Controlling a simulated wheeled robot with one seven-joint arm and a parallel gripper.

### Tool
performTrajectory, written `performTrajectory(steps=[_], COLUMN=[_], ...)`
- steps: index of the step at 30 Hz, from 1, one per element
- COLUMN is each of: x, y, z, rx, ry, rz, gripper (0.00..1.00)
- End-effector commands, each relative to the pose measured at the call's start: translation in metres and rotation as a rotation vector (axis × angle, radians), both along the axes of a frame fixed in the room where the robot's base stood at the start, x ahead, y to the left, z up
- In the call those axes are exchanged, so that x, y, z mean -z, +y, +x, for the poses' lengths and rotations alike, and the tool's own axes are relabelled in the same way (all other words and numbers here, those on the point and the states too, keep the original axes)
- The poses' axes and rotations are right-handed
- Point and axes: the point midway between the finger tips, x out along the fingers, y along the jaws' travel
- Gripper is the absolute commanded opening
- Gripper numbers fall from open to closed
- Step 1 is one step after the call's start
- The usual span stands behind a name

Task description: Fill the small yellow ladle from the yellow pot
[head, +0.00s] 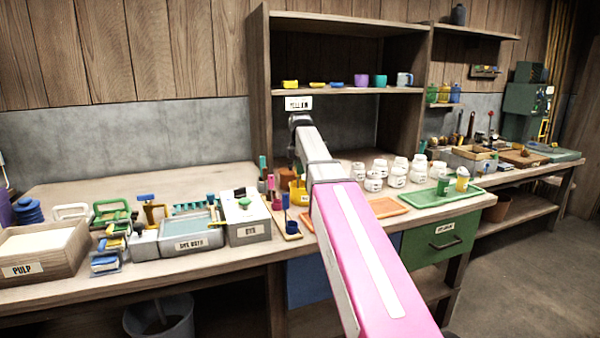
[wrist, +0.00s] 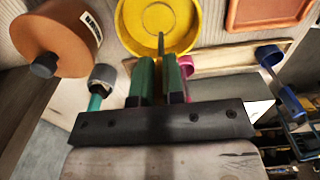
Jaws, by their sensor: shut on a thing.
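The yellow pot (wrist: 182,14) is a round, open vessel in the wrist view, just beyond my fingertips. In the head view a part of the yellow pot (head: 300,194) shows beside my arm. My gripper (wrist: 160,80) is shut, with two green fingers close together. A thin grey rod (wrist: 160,44) runs from between the fingers over the pot; it looks like the handle of the small yellow ladle. The ladle's bowl cannot be made out, and I cannot tell whether it holds anything. In the head view my arm hides most of the gripper.
An orange-brown labelled pot (wrist: 58,32) stands left of the yellow pot. A blue ladle (wrist: 270,58) is at right, and a magenta piece (wrist: 186,66) sits close by my right finger. White jars (head: 373,183) and an orange tray (head: 385,208) are further right.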

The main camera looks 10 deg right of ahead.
Motion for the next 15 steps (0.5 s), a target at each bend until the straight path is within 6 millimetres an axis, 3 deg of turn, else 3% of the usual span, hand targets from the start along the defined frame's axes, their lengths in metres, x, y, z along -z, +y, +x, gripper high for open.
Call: performTrajectory(steps=[15], x=[-0.023], y=[0.0], z=[0.0], rx=[0.0], ry=[0.0], rz=[0.0], gripper=[0.0])
